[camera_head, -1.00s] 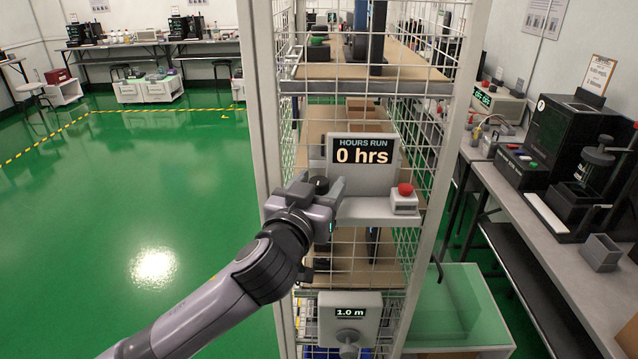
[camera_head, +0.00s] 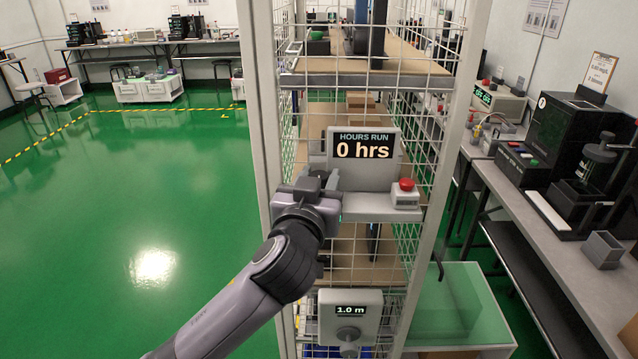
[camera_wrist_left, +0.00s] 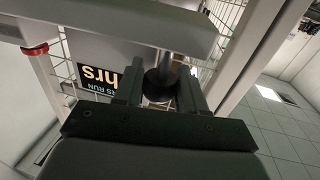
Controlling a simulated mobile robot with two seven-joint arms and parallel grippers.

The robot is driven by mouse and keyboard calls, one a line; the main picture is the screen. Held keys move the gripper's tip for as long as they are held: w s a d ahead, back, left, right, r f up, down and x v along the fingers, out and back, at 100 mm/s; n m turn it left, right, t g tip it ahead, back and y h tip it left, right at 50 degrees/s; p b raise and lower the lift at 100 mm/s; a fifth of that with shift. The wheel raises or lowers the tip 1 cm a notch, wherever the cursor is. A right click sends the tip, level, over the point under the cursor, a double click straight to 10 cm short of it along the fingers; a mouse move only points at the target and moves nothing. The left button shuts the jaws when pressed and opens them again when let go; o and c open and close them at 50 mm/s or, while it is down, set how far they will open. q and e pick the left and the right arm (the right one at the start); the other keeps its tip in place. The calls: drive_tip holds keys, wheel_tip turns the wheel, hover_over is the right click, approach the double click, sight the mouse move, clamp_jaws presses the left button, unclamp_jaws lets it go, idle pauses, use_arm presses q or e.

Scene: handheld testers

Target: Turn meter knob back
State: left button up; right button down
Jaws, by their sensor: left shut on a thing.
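The meter (camera_head: 364,165) is a grey panel on the wire cage, and its display reads "HOURS RUN 0 hrs". In the left wrist view the display (camera_wrist_left: 98,80) appears upside down and partly covered. My left gripper (camera_head: 328,180) is at the meter's lower left. In the left wrist view, a dark round knob (camera_wrist_left: 158,84) sits between the fingers of my left gripper (camera_wrist_left: 158,92), which is shut on it. In the head view the gripper hides the knob. My right gripper is not in view.
A red button (camera_head: 407,184) on a white box stands right of the meter. Below is a second unit (camera_head: 350,318) reading "1.0 m" with a round grey dial. Cage posts and wire mesh surround the meter. A bench (camera_head: 540,215) with equipment is at right; open green floor is at left.

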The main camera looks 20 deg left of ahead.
use_arm(q)
drive_tip(key=o, duration=0.9)
drive_tip(key=shift+o, duration=0.2)
drive_tip(key=shift+s+d+f, duration=0.1)
drive_tip(key=shift+s, duration=0.5)
drive_tip(key=shift+s+d+b, duration=0.15)
drive_tip(key=shift+s+b, duration=0.15)
drive_tip(key=shift+s, duration=1.2)
drive_tip(key=shift+s+d+b, duration=0.1)
drive_tip(key=shift+s+b, duration=0.2)
drive_tip(key=shift+s, duration=1.15)
